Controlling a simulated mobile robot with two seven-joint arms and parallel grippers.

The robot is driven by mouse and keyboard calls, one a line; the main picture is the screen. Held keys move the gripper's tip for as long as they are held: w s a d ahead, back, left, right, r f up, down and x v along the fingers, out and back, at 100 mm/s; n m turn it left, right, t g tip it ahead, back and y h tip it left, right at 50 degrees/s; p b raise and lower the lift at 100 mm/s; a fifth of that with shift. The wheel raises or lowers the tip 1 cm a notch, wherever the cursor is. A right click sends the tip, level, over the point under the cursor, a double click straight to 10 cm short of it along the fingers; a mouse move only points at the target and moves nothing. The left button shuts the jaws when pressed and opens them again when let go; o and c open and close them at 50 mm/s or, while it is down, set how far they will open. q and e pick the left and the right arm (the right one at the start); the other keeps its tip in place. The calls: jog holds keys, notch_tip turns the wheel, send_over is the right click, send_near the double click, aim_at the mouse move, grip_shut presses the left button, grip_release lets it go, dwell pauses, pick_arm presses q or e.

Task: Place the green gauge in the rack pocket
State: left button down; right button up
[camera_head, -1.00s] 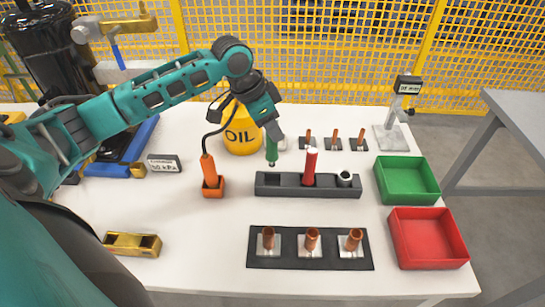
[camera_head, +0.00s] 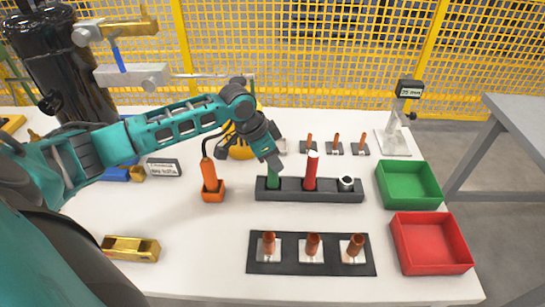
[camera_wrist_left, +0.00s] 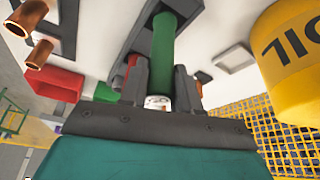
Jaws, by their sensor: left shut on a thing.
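The green gauge (camera_head: 273,179) is upright at the left pocket of the dark rack (camera_head: 328,195). Its lower end appears to be inside that pocket; how deep I cannot tell. My left gripper (camera_head: 272,162) is above the rack, shut on the gauge's upper part. In the left wrist view the green gauge (camera_wrist_left: 161,52) runs from between the fingers (camera_wrist_left: 159,92) to the rack (camera_wrist_left: 190,10). A red gauge (camera_head: 311,172) stands in the middle pocket, and a dark piece with a pale top (camera_head: 346,184) is in the right pocket. My right gripper is out of view.
An orange tool (camera_head: 210,178) in its holder stands left of the rack. The yellow oil can (camera_head: 240,152) is behind my arm. Green (camera_head: 410,187) and red (camera_head: 432,245) trays are at the right. A dark plate (camera_head: 262,262) with copper pieces lies in front.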

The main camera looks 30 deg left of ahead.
pick_arm(q)
jog(key=c, duration=0.8)
grip_release()
jog(key=shift+f, duration=0.1)
jog(key=p+v, duration=0.1)
jog(key=v, duration=1.1)
jog(key=shift+r, duration=0.2)
jog(key=shift+w, duration=0.1)
jog(key=shift+d, duration=0.1)
